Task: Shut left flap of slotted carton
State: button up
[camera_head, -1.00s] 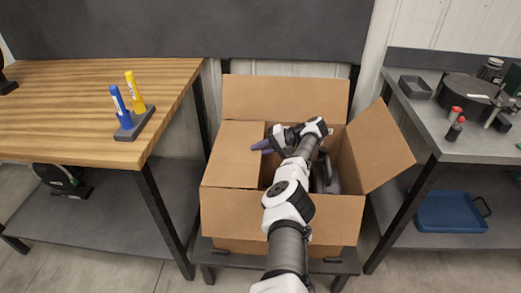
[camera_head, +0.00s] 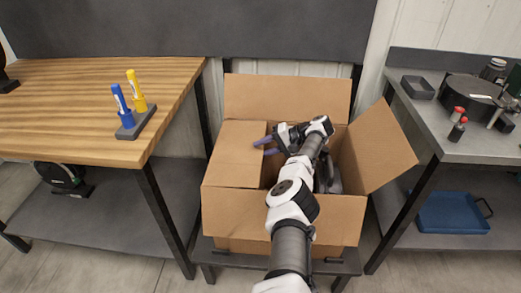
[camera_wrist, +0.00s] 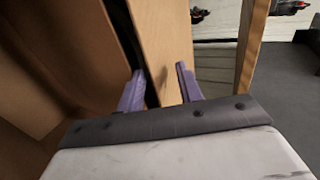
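The open slotted carton (camera_head: 285,213) stands on a low dark stand between two benches. Its left flap (camera_head: 236,152) lies nearly flat over the left part of the opening. My gripper (camera_head: 268,146) is at the right edge of that flap, above the opening, with its purple fingers pointing left. In the wrist view my gripper (camera_wrist: 158,88) has its two fingers apart with nothing held between them. A brown cardboard panel (camera_wrist: 165,45) passes behind the fingers, with a dark gap along its left side. Whether a finger touches it, I cannot tell.
The carton's back flap (camera_head: 287,97) stands up and its right flap (camera_head: 377,147) leans outward near the grey bench (camera_head: 465,143). A wooden bench (camera_head: 70,110) with a marker holder (camera_head: 137,122) is on the left. My arm covers much of the opening, where a dark object partly shows.

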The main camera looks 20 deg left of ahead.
jog(key=b+v, duration=0.6)
jog(key=v, duration=0.6)
jog(key=shift+d+r, duration=0.1)
jog(key=shift+r, duration=0.05)
